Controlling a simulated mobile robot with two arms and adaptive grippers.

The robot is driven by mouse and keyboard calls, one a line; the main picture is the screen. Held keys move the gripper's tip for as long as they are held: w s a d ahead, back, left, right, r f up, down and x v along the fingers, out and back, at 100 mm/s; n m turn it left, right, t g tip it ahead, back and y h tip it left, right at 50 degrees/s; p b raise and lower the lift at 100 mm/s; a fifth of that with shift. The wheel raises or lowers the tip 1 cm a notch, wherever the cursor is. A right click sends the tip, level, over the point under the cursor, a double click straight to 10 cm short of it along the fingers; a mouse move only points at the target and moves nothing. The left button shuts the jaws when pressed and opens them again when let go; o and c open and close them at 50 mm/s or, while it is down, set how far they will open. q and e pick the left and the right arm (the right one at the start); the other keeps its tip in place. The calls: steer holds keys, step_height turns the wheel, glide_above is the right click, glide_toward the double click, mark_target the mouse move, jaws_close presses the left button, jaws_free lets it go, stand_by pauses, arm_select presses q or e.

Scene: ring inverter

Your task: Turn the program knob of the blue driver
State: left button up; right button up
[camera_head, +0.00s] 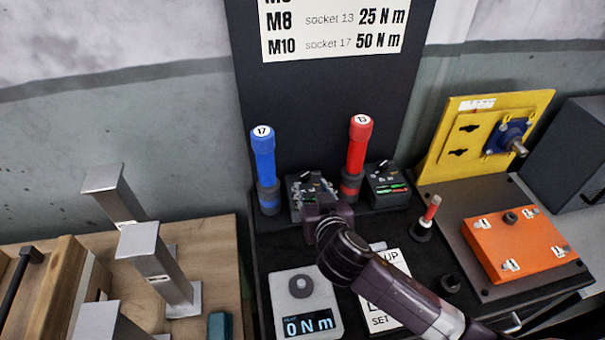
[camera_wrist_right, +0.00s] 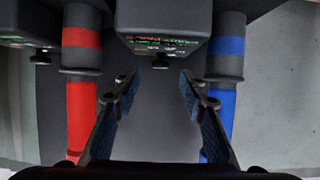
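The blue driver (camera_head: 264,160), capped 17, stands upright in the black stand; it also shows at the right of the right wrist view (camera_wrist_right: 226,75). Its dark program box (camera_head: 297,187) is just right of it, partly hidden by my right gripper. In the right wrist view this box (camera_wrist_right: 165,18) bears a small black program knob (camera_wrist_right: 160,62). My right gripper (camera_wrist_right: 157,82) is open, its two fingers apart on either side of the knob's line, with the knob just beyond the tips. No contact is visible. In the head view the right gripper (camera_head: 312,196) is at the box's front. My left gripper is not in view.
The red driver (camera_head: 356,155), capped 13, and its own box (camera_head: 387,184) stand to the right. A torque display (camera_head: 293,300) reads 0 N m in front. An orange part (camera_head: 515,245) and yellow fixture (camera_head: 455,135) lie right; metal posts (camera_head: 150,255) stand left.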

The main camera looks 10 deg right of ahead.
mark_target(305, 176)
steer(key=shift+w+r, duration=0.1)
steer(key=shift+r, duration=0.1)
steer(key=shift+p+x, duration=0.5)
steer(key=shift+x, duration=0.6)
steer(key=x, duration=0.2)
steer(key=shift+w+f, duration=0.2)
steer(key=shift+w, duration=0.15)
steer(key=shift+w+f, duration=0.2)
steer(key=shift+w, duration=0.25)
steer(key=shift+c, duration=1.5)
steer(key=c, duration=0.5)
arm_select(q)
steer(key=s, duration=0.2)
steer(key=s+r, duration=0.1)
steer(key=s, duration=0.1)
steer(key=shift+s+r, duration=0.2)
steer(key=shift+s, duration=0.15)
arm_select(e)
jaws_close()
